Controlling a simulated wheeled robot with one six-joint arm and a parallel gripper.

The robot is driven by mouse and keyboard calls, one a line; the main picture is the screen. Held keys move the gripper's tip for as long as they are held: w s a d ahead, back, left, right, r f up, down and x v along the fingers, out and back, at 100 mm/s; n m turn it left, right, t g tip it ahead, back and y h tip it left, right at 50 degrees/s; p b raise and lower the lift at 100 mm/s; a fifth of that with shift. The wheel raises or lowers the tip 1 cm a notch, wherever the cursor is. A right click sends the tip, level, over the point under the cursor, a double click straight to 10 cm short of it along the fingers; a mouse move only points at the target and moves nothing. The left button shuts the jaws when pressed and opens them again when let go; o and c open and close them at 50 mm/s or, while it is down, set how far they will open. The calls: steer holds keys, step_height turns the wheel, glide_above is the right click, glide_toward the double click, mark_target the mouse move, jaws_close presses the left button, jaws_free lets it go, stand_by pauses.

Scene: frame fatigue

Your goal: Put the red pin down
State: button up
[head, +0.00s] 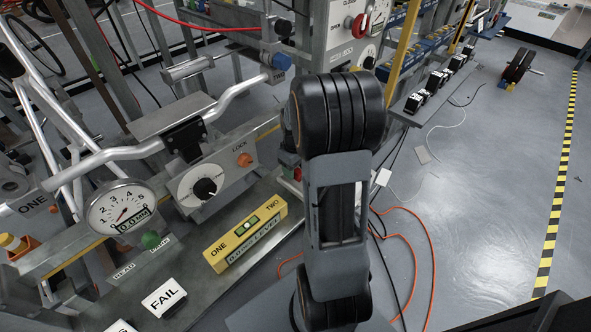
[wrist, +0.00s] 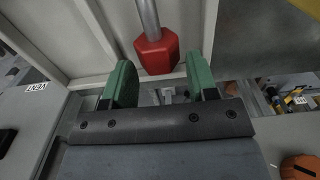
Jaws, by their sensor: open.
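In the wrist view, the red pin (wrist: 157,52) shows as a faceted red head on a grey metal rod. It sits just beyond and between the two green fingers of my gripper (wrist: 161,76). The fingers are apart, with a gap on each side of the red head, and I see no finger touching it. The rod runs up out of the picture. In the head view my arm covers the place where my gripper is. I cannot make out the pin for certain there.
A pale frame surrounds the pin in the wrist view, and an orange knob (wrist: 299,167) is at lower right. In the head view, a bench holds a yellow level (head: 245,234), a dial gauge (head: 122,210) and a FAIL block (head: 164,298). Orange cables (head: 412,238) lie on the floor.

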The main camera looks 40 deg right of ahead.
step_height(320, 180, up, 10)
steer(key=p, duration=0.2)
steer(key=s+a+r+m+t, duration=0.1)
steer(key=s+a+r, duration=0.1)
steer(key=s+a, duration=0.3)
steer(key=s+a+r+m+t, duration=0.1)
steer(key=s+a, duration=0.4)
steer(key=a, duration=0.7)
steer(key=shift+r+t, duration=0.5)
